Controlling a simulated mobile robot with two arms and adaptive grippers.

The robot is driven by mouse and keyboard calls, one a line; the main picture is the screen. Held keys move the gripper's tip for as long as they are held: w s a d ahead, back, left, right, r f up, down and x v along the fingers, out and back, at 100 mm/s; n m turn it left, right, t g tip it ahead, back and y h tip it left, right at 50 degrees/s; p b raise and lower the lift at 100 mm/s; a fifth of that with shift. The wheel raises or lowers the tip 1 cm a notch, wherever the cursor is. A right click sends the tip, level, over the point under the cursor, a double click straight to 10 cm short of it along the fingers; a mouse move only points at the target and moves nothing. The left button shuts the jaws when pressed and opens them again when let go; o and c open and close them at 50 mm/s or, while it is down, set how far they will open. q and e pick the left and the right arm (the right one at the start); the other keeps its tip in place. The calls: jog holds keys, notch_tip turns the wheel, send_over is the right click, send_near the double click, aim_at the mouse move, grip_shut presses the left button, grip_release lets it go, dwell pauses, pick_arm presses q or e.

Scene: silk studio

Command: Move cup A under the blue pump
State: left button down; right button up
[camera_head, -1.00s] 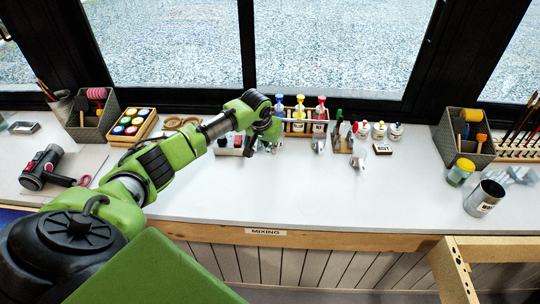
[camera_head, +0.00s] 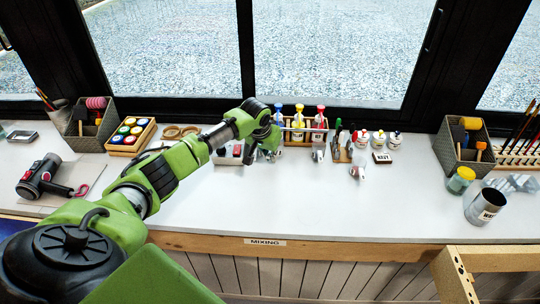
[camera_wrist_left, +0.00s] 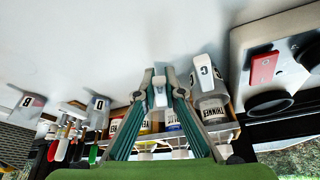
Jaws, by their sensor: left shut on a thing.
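My left gripper (camera_head: 266,153) is low over the bench in front of the pump rack (camera_head: 302,133). In the left wrist view its fingers (camera_wrist_left: 159,82) are shut on a small pale cup (camera_wrist_left: 160,96), which I take to be cup A; its letter is not readable. The blue pump (camera_head: 279,109) stands in the rack next to the yellow pump (camera_head: 299,113) and the red pump (camera_head: 320,112). The wrist view shows the blue bottle's label (camera_wrist_left: 173,119) just behind the held cup. I cannot tell whether the cup is directly under the spout. My right gripper is out of view.
Cup C (camera_wrist_left: 208,88) stands close beside my left gripper, and cup D (camera_wrist_left: 98,106) is on its other side. Cup B (camera_wrist_left: 30,103) is farther off. A tool stand (camera_head: 340,153) and small bottles are right of the rack. The bench front (camera_head: 280,205) is clear.

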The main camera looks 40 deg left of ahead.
pick_arm(q)
jog(key=shift+f, duration=0.3)
jog(key=c, duration=2)
grip_release()
jog(key=shift+c, duration=0.2)
jog(key=v, duration=1.2)
